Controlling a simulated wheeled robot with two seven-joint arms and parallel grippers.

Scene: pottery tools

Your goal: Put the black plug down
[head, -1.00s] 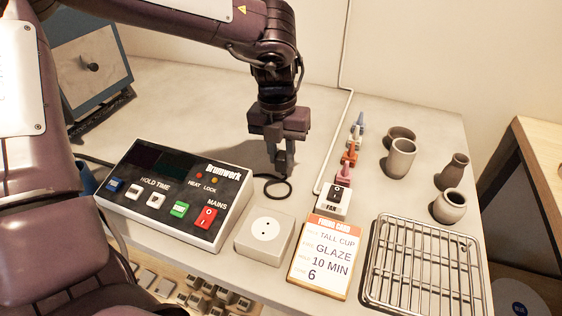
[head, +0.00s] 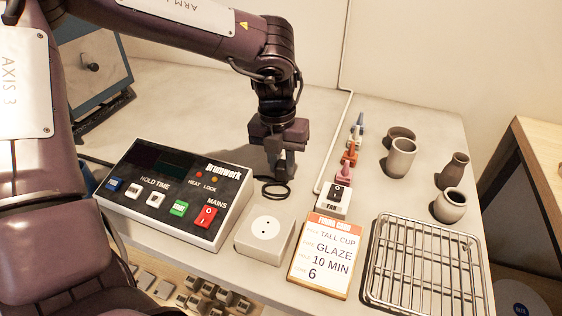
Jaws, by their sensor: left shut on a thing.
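My left gripper (head: 283,166) points straight down behind the white socket block (head: 263,234), beside the right back corner of the Brumwerk control box (head: 180,190). It is shut on the black plug, which is mostly hidden by the fingers. A black cord loop (head: 276,189) lies on the table just below the fingertips. The fingertips are very close to the table top; I cannot tell whether the plug touches it. The socket block's round face with its holes is empty. My right gripper is not in view.
A FAN switch (head: 333,200), firing card (head: 321,255) and wire rack (head: 425,265) stand to the right. Several small coloured cones (head: 350,155) and grey clay pots (head: 402,158) are behind them. The table is bare behind the gripper.

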